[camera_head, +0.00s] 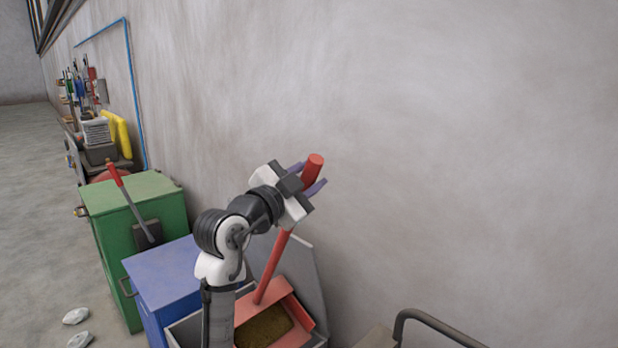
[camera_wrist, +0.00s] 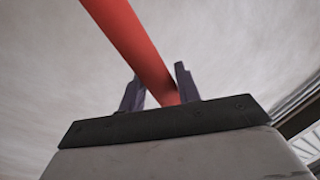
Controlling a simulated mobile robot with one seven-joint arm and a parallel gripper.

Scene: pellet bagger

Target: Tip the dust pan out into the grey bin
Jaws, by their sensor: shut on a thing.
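The red dust pan (camera_head: 301,315) hangs from its long red handle at the lower middle of the head view, with brown material (camera_head: 264,328) in its tray. My gripper (camera_head: 307,181) is shut on the handle near its top end. In the wrist view the red handle (camera_wrist: 128,38) runs between the two purple fingers of my gripper (camera_wrist: 161,92). The grey bin (camera_head: 318,341) is below and around the pan, with its raised grey lid (camera_head: 304,262) behind. My arm hides part of the bin, and I cannot tell whether the pan touches it.
A blue box (camera_head: 165,272) and a green cabinet (camera_head: 133,196) stand to the left of the bin. A bent dark tube (camera_head: 428,316) is at the lower right. The grey wall (camera_head: 450,150) is close behind. White scraps (camera_head: 77,316) lie on the floor.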

